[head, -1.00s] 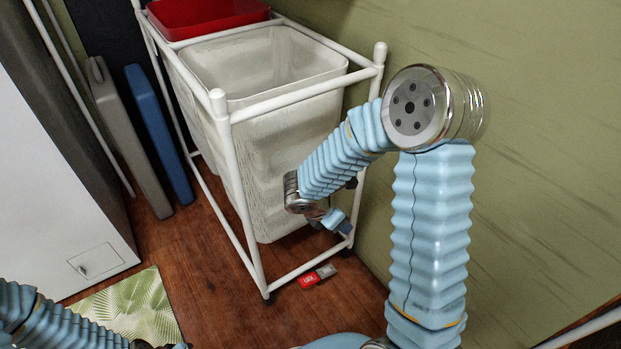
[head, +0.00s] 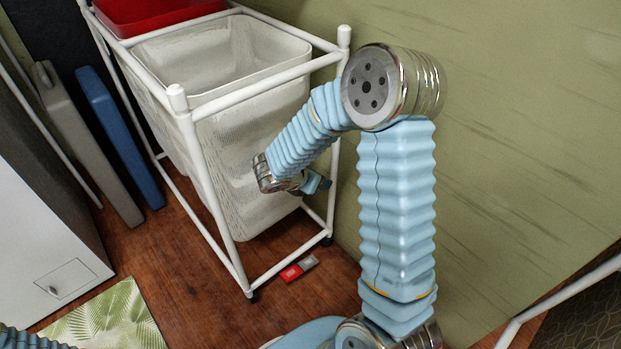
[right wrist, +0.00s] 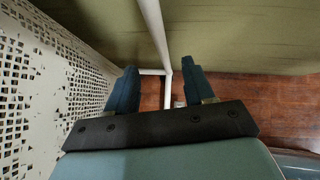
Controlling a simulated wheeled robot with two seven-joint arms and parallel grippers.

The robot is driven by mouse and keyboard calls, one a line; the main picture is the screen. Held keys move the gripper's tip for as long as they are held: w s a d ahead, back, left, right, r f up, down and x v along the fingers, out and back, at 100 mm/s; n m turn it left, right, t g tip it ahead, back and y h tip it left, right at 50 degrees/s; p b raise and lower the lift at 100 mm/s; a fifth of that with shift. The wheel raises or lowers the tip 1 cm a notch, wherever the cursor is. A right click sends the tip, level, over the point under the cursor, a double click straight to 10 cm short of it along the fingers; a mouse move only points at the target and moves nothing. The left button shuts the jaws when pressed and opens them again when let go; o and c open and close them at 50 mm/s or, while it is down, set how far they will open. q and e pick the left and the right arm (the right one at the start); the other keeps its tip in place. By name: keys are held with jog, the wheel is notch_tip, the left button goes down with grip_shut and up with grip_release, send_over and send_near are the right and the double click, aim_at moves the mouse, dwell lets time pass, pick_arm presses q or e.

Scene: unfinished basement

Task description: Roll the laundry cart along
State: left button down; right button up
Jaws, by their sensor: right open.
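The laundry cart has a white tube frame (head: 213,190), a white perforated basket (head: 250,130) and a red bin (head: 150,12) behind it. It stands upright on the wooden floor along the green wall. My right gripper (head: 318,183) is low at the cart's near right corner, beside the upright post. In the right wrist view the right gripper (right wrist: 158,68) is open, with the white post (right wrist: 156,35) showing between and beyond its fingers. I cannot tell whether they touch it. Only a bit of my left arm shows at the bottom left; its gripper is out of view.
A red and grey item (head: 298,268) lies on the floor by the cart's near end. A blue panel (head: 120,137) and a grey panel (head: 85,145) lean left of the cart. A white cabinet (head: 45,235) and a leaf-patterned mat (head: 105,318) are at the lower left.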

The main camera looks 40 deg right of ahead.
jog(key=b+x, duration=0.1)
jog(key=x, duration=0.9)
jog(key=shift+d, duration=0.15)
jog(key=shift+f, duration=0.15)
jog(key=shift+c, duration=0.2)
grip_shut()
dwell(0.8)
